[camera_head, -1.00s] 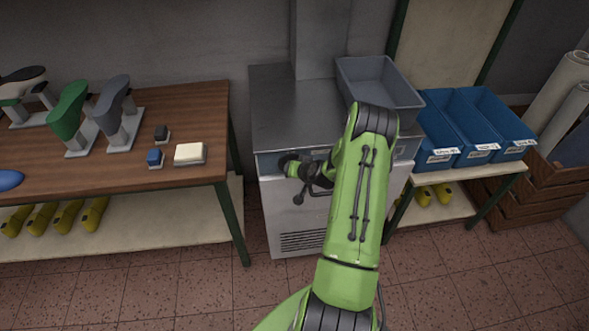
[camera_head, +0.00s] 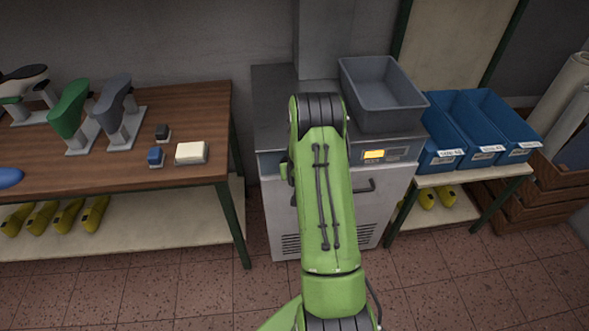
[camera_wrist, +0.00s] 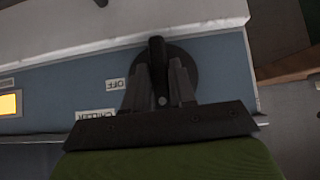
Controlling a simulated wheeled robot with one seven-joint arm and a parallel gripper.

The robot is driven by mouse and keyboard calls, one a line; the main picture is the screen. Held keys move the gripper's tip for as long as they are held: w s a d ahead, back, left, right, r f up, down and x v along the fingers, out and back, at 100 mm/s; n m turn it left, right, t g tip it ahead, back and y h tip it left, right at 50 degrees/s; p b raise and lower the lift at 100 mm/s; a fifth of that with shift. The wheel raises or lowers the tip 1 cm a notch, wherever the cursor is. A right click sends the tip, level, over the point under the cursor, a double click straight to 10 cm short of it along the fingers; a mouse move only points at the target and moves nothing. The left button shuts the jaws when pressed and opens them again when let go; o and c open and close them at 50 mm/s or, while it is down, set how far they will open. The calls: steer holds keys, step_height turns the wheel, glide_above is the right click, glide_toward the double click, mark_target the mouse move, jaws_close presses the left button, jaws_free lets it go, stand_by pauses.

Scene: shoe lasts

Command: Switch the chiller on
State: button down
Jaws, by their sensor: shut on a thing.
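The chiller is a steel cabinet (camera_head: 372,205) with a blue-grey control panel. Its small display (camera_head: 374,154) is lit orange; the display's edge also shows at the left of the wrist view (camera_wrist: 8,104). In the wrist view a dark round switch knob (camera_wrist: 187,62) with a raised grip bar sits on the panel. Upside-down "OFF" and "CHILLER" labels (camera_wrist: 97,115) are beside it. My gripper (camera_wrist: 160,84) is shut on the knob's bar, one finger on each side. In the head view my green arm hides the knob and my gripper.
A grey bin (camera_head: 382,95) stands on the chiller's top. Blue bins (camera_head: 490,125) fill a shelf on the right. A wooden table (camera_head: 120,165) with shoe lasts, small blocks and a white pad is on the left. The speckled floor in front is clear.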

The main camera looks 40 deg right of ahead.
steer(key=shift+a+f, duration=0.1)
steer(key=c, duration=1)
jaws_free()
steer(key=p+v, duration=0.1)
steer(key=v, duration=1.4)
steer(key=shift+s+a+r, duration=0.15)
steer(key=shift+s+r, duration=0.1)
steer(key=shift+r, duration=0.05)
